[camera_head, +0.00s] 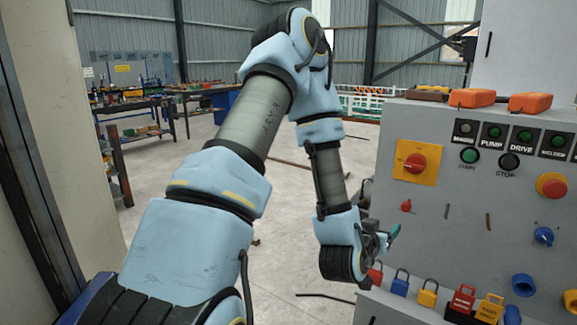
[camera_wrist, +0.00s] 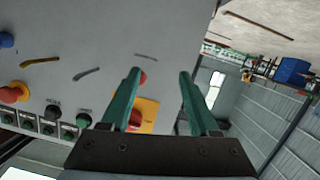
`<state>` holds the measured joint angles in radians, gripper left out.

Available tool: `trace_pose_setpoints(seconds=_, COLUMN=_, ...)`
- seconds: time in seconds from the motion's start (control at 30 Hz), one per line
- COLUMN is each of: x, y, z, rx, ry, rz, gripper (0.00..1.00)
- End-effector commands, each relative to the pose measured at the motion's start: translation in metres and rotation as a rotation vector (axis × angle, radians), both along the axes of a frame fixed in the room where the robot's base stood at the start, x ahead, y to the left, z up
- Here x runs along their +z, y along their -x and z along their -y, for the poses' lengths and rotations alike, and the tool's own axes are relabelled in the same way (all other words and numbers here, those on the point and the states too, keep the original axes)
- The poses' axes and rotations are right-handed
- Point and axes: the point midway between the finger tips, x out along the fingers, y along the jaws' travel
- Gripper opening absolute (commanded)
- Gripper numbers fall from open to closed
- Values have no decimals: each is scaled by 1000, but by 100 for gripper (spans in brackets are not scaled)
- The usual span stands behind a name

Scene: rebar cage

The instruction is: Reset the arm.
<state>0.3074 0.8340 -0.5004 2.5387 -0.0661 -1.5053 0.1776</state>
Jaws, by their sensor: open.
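My gripper (camera_head: 388,238) is at the left edge of the grey control panel (camera_head: 455,185) in the head view, low down beside its face. My arm reaches up, bends at the elbow and comes down to it. In the wrist view the two green fingers of my gripper (camera_wrist: 160,75) are apart with nothing between them. A red rotary switch on a yellow plate (camera_head: 415,163) is on the panel above my gripper. In the wrist view its yellow plate (camera_wrist: 148,112) is partly hidden behind the left finger. I cannot tell whether a finger touches the panel.
Red, blue and yellow padlocks (camera_head: 427,293) line a ledge below the panel. Orange cases (camera_head: 472,98) lie on top. A blue knob (camera_head: 543,236) and a red button (camera_head: 551,186) stick out at right. A pale post (camera_head: 60,130) stands close at left. The floor (camera_head: 200,150) behind is mostly open, with scattered bars.

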Motion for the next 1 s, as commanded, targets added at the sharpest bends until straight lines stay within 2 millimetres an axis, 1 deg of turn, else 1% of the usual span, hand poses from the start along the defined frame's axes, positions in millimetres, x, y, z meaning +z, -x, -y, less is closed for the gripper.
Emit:
trace_pose_setpoints(seconds=0.03, x=0, y=-8, z=-9, rx=0, ry=-42, rz=-24, gripper=62)
trace_pose_setpoints(seconds=0.17, x=-9, y=-21, z=-35, rx=1, ry=-156, rz=-122, gripper=62)
trace_pose_setpoints(seconds=0.2, x=-11, y=-24, z=-45, rx=7, ry=-190, rz=-153, gripper=62)
trace_pose_setpoints(seconds=0.27, x=-14, y=-27, z=-61, rx=16, ry=-240, rz=-203, gripper=62)
trace_pose_setpoints(seconds=0.37, x=-15, y=-30, z=-91, rx=43, ry=-315, rz=-293, gripper=62)
trace_pose_setpoints(seconds=0.5, x=-13, y=-28, z=-138, rx=96, ry=-408, rz=-427, gripper=62)
trace_pose_setpoints(seconds=0.67, x=-4, y=-13, z=-193, rx=171, ry=-492, rz=-595, gripper=62)
trace_pose_setpoints(seconds=0.8, x=9, y=11, z=-240, rx=243, ry=-540, rz=-752, gripper=62)
trace_pose_setpoints(seconds=0.9, x=20, y=32, z=-268, rx=290, ry=-559, rz=-859, gripper=62)
trace_pose_setpoints(seconds=1.0, x=30, y=52, z=-288, rx=327, ry=-568, rz=-949, gripper=62)
